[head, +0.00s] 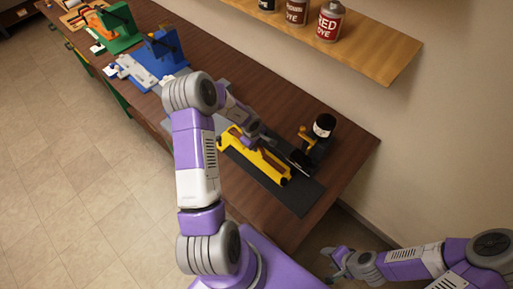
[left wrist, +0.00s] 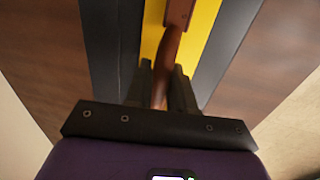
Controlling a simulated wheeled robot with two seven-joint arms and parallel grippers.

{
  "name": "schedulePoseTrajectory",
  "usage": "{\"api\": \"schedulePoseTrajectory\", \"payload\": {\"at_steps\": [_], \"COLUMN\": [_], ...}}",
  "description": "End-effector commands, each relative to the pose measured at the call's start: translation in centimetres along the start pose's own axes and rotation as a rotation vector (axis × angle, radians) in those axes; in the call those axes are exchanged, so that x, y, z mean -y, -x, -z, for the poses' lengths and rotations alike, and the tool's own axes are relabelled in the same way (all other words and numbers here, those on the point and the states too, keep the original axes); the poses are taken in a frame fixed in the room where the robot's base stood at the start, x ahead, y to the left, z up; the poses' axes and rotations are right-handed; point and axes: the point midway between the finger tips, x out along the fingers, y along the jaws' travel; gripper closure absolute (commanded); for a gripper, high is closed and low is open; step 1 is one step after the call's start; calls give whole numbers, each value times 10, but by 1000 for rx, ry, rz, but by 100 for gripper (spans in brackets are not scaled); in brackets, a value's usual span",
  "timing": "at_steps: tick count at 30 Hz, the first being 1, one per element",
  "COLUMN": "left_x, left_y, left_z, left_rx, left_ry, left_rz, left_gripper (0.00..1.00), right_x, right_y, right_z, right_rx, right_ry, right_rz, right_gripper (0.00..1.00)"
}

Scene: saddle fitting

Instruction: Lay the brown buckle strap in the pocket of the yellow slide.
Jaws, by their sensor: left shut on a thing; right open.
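The yellow slide (head: 262,163) lies on a dark mat on the bench in the head view. It also shows as a yellow band in the left wrist view (left wrist: 204,22). My left gripper (left wrist: 160,88) is shut on the brown buckle strap (left wrist: 168,55). The strap runs forward from between the fingers over the yellow slide, with a wider brown part at its far end. I cannot tell whether it touches the slide; the pocket is not clearly visible. My right gripper (head: 338,262) is open and empty, low beside the bench's near end.
The dark mat (head: 300,199) lies under the slide. A black device with a round top (head: 322,126) stands to its right. Blue (head: 163,52) and green (head: 118,27) fixtures stand further along the bench. A shelf (head: 375,52) with dye cans hangs on the wall above.

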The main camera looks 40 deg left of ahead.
Motion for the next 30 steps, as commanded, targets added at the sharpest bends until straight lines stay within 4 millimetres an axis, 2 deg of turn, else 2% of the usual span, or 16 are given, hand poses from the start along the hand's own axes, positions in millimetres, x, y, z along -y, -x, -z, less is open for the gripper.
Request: {"api": "schedulePoseTrajectory", "payload": {"at_steps": [1, 4, 16, 17, 21, 30], "left_x": [2, 3, 4, 4, 4, 4], "left_y": [-10, -18, -22, -22, -22, -21], "left_z": [-1, 0, 0, 0, 0, 0], "left_rx": [1, 0, 0, 0, 0, -1], "left_ry": [-2, -2, -1, -1, -1, -1], "left_rz": [1, -1, 0, 0, 0, -1], "left_gripper": [100, 100, 100, 72, 52, 52], "right_x": [-1, -1, -1, -1, -1, -1], "right_y": [-3, -4, -3, -3, -3, -3], "right_z": [0, 0, 0, 0, 0, 0], "right_rx": [0, 0, -1, -1, -1, -1], "right_ry": [0, 0, 0, 0, 0, 0], "right_rz": [0, 0, 0, 0, 0, 0], "right_gripper": [49, 49, 49, 49, 49, 49]}}
